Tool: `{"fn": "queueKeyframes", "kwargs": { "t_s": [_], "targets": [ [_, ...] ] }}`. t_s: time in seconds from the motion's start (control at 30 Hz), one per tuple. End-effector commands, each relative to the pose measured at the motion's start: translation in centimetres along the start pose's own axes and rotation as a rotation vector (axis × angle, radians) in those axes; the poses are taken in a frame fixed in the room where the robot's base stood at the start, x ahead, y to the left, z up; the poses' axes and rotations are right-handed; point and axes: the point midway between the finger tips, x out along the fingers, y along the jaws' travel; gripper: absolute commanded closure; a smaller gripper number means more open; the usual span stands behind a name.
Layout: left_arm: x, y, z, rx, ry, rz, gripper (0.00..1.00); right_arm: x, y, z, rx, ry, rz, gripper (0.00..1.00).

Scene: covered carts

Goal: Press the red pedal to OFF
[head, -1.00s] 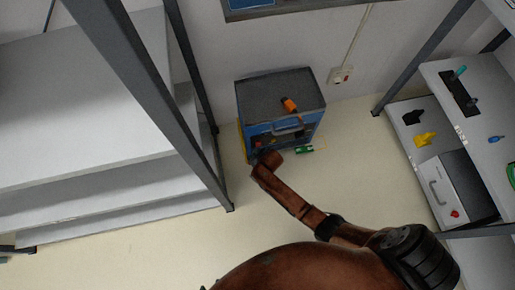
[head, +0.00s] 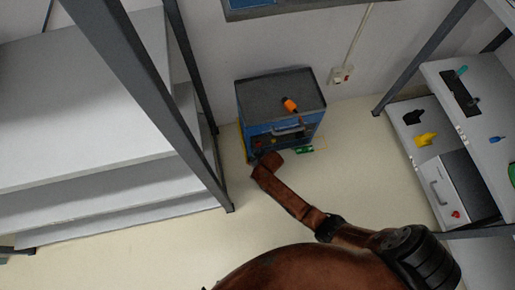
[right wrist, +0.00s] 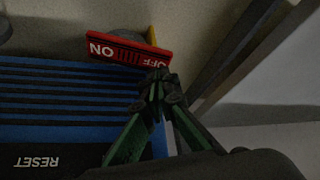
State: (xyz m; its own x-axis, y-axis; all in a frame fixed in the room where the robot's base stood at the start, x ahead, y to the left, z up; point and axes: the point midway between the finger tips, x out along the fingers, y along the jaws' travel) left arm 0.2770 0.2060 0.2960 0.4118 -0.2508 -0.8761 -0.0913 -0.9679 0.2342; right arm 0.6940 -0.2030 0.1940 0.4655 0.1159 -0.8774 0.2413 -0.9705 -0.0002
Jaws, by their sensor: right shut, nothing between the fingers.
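The red pedal (right wrist: 130,48) is a red plate in the right wrist view, with ON and OFF printed on it upside down. The OFF end is on the right, near a yellow edge. My right gripper (right wrist: 157,85) is shut and empty, its tips just below the OFF end in the picture. I cannot tell whether they touch it. In the head view my right arm reaches the lower left front of the blue cart (head: 258,118), and the pedal cannot be made out there. My left gripper is not in view.
An orange-and-black object (head: 289,104) lies on the cart's dark top. Grey shelving (head: 100,170) stands at the left, and a rack with several small tools (head: 425,139) at the right. Floor between is clear.

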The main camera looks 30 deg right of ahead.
Motion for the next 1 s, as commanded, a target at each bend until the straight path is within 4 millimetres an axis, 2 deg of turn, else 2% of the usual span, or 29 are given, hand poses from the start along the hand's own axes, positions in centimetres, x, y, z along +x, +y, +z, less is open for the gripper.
{"fn": "queueKeyframes", "kwargs": {
  "t_s": [1.0],
  "targets": [
    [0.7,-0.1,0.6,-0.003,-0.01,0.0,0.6,1.4,0.1,0.9,0.0,-0.003,0.001,1.0]
  ]
}}
